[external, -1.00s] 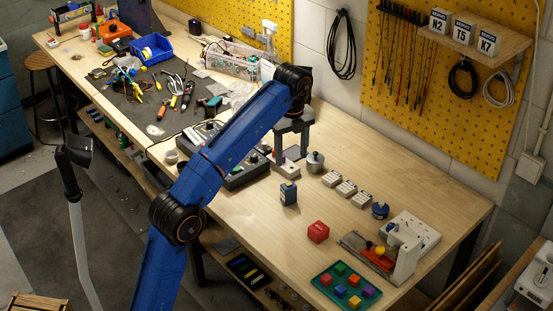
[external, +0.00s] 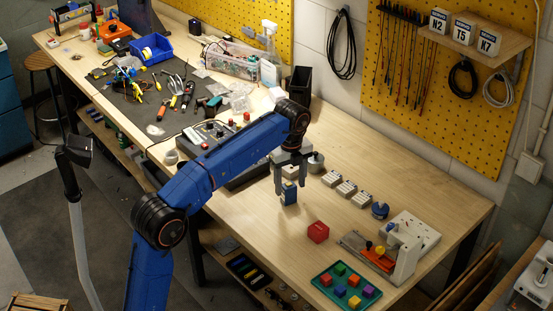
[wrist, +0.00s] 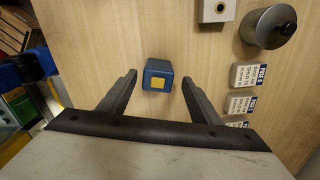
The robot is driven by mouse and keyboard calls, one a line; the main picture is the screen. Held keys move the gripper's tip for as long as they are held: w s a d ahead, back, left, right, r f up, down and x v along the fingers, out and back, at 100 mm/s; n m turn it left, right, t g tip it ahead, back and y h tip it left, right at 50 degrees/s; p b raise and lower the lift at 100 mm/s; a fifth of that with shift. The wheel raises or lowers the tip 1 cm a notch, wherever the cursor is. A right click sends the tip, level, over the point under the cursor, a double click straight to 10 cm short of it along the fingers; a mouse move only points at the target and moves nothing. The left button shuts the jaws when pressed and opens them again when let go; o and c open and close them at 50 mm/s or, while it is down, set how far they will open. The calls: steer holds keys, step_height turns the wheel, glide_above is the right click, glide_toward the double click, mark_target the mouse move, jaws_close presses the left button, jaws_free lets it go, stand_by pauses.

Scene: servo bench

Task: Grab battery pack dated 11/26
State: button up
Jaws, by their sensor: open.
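Three small white battery packs with blue-and-white labels lie in a row on the bench: the far one (external: 331,178), the middle one (external: 346,188) and the near one (external: 362,198). In the wrist view they are at the right edge: the upper pack (wrist: 250,75), the one below it (wrist: 242,103), and the lowest (wrist: 237,124), partly cut off by my gripper's body. Their dates are too small to read surely. My gripper (external: 289,187) is open and empty, pointing down over a blue block with a yellow square (external: 289,197), left of the packs. The block also shows in the wrist view (wrist: 157,68), between the fingertips.
A grey metal cylinder with a knob (wrist: 270,27) and a white box with a round button (wrist: 216,10) stand behind. Bare wood lies between block and packs.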

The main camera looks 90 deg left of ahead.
mark_target(289, 193)
steer(key=shift+s+f, duration=0.2)
steer(key=shift+f, duration=2.1)
steer(key=c, duration=1.2)
steer(key=shift+r, duration=0.1)
